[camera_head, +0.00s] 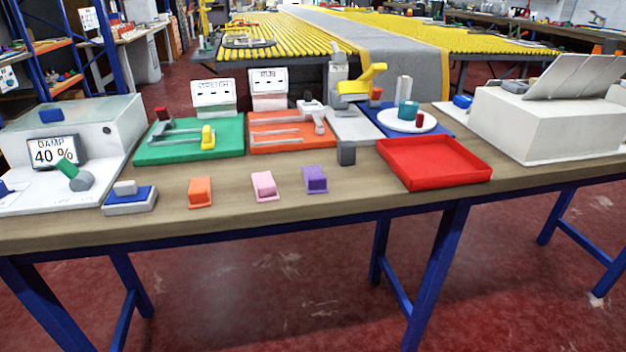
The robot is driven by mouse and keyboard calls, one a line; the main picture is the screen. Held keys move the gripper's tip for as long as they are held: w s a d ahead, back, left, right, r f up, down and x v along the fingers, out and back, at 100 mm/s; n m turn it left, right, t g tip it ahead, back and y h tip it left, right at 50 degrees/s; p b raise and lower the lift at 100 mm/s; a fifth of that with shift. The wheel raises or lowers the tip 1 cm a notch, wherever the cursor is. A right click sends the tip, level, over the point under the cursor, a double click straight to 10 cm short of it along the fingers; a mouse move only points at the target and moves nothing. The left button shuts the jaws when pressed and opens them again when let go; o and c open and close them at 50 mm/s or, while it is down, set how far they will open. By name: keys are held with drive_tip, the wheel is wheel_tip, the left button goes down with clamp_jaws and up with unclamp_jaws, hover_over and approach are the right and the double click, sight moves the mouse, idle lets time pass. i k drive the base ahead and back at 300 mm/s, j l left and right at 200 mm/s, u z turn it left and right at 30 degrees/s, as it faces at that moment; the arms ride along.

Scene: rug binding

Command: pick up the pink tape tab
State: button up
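The pink tape tab (264,186) lies on the wooden tabletop near its front edge, in the head camera view. It is a small pink block, between an orange tab (200,192) on its left and a purple tab (315,180) on its right. It stands apart from both, and nothing covers it. My gripper is not in view.
Behind the tabs are a green board (189,151) and an orange board (279,145) with fixtures. A dark grey block (346,153) and an empty red tray (433,181) stand to the right. A blue and grey block (129,205) is left. Bare wood (232,190) surrounds the tabs.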

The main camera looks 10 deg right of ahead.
sight(265, 186)
drive_tip(key=l+u, duration=0.25)
drive_tip(key=u, duration=0.2)
drive_tip(key=l+u, duration=0.2)
drive_tip(key=u, duration=0.25)
drive_tip(key=l+u, duration=0.2)
drive_tip(key=u, duration=0.2)
drive_tip(key=k+l+u, duration=0.15)
drive_tip(key=l, duration=0.2)
drive_tip(key=k+l+u, duration=0.15)
drive_tip(key=l, duration=0.2)
drive_tip(key=k+l+u, duration=0.1)
drive_tip(key=k+l, duration=0.3)
drive_tip(key=l, duration=0.15)
drive_tip(key=k+l, duration=0.15)
drive_tip(key=l+u, duration=0.05)
drive_tip(key=l, duration=0.05)
